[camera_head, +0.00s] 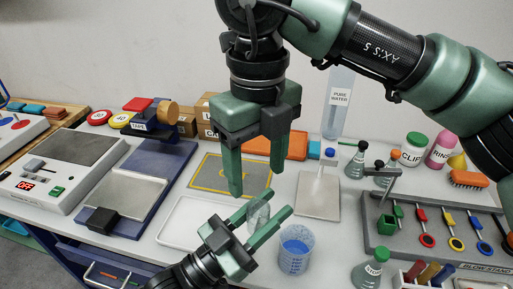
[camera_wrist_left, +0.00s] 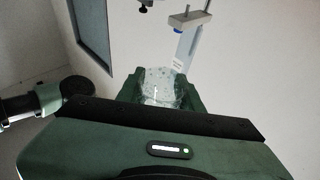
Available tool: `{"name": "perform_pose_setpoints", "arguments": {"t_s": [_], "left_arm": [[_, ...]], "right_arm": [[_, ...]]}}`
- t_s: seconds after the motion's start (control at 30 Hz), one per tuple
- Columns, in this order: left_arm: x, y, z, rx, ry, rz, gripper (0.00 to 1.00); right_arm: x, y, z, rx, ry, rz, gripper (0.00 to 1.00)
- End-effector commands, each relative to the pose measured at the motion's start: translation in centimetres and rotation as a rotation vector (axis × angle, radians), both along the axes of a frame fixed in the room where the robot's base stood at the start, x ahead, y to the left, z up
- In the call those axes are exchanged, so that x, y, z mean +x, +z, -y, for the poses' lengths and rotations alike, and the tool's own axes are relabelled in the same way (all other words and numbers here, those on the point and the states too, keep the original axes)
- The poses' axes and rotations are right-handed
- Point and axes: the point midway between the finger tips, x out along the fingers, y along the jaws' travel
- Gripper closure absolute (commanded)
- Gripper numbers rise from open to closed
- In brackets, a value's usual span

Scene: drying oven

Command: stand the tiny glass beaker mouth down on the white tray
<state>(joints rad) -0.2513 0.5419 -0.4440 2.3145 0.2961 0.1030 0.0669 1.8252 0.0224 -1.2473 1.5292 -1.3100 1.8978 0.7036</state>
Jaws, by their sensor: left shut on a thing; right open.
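The tiny glass beaker (camera_head: 258,214) is clear and sits between the fingers of my left gripper (camera_head: 266,211), which is shut on it. The beaker also shows in the left wrist view (camera_wrist_left: 160,86), between the green fingers. It is held above the table, just right of the white tray (camera_head: 180,226); which way its mouth points I cannot tell. The white tray is flat, low-rimmed and empty where visible; its right part is hidden by my left gripper. My right gripper (camera_head: 256,181) is open and empty, pointing down just above the beaker.
A beaker of blue liquid (camera_head: 295,249) stands close to the right of my left gripper. A grey mat with a yellow outline (camera_head: 222,176) lies behind the tray. A blue stand with a metal plate (camera_head: 135,192) is left of it. Flasks and a tool rack (camera_head: 440,240) crowd the right.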

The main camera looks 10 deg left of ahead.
Motion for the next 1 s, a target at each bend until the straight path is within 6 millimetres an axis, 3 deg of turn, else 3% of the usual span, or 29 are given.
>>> {"name": "perform_pose_setpoints", "arguments": {"t_s": [0.2,0.4,0.6,0.87,1.0], "left_arm": [[0.0,0.0,0.0,-0.001,0.000,0.001,1.00],[0.0,0.0,0.0,-0.001,0.000,0.001,1.00],[0.0,0.0,0.0,0.000,0.000,0.000,1.00],[0.0,0.0,0.0,0.000,0.000,0.000,1.00],[0.0,0.0,0.0,0.000,0.000,0.000,1.00]], "right_arm": [[-0.1,-4.3,0.0,0.001,0.002,-0.004,0.38],[-0.1,-7.0,0.0,0.003,0.002,-0.002,0.38],[-0.1,-8.1,0.0,0.003,0.002,-0.002,0.38],[-0.1,-8.2,-0.1,0.003,0.002,-0.001,0.38],[-0.1,-8.2,-0.1,0.003,0.002,-0.001,0.77]]}}
